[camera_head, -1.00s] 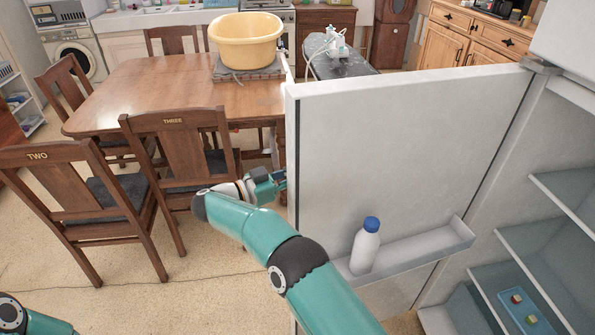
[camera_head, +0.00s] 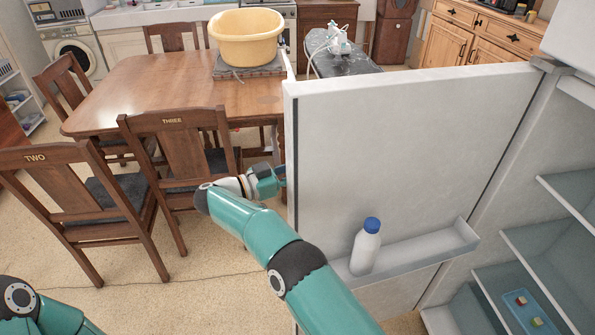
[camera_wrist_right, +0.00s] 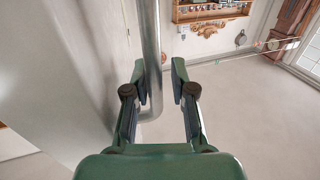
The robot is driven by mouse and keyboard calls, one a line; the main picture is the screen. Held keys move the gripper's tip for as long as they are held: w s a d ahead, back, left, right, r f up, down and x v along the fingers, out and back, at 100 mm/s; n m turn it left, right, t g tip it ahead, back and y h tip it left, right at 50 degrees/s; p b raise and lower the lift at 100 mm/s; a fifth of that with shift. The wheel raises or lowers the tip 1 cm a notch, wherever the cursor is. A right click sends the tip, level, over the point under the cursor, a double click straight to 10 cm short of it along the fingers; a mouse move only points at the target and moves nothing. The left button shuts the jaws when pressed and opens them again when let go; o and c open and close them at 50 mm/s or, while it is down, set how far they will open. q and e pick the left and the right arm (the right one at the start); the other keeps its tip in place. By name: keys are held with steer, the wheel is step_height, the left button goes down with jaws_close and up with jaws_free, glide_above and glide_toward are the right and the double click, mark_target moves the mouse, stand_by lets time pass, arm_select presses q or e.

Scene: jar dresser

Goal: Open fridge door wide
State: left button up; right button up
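The white fridge door (camera_head: 400,150) stands open in the head view, its inner side facing me. A door shelf (camera_head: 430,250) holds a white bottle with a blue cap (camera_head: 366,245). My right gripper (camera_wrist_right: 160,82) reaches around the door's free left edge; in the head view its fingers are mostly hidden behind that edge. In the right wrist view the metal door handle (camera_wrist_right: 150,50) passes between its open fingers, nearer the left one, with a gap on the right. My left gripper is out of view; only part of that arm shows at bottom left.
The fridge interior (camera_head: 530,240) with shelves and a blue tray (camera_head: 520,305) is at right. A wooden table (camera_head: 150,90) with a yellow basin (camera_head: 246,40) and chairs (camera_head: 180,150) stands left of the door. Open floor (camera_head: 210,290) lies in front of the chairs.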

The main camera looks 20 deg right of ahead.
steer(key=shift+a, duration=0.15)
steer(key=shift+a+r, duration=0.1)
step_height(320, 180, up, 10)
steer(key=shift+d, duration=0.2)
steer(key=shift+f, duration=0.2)
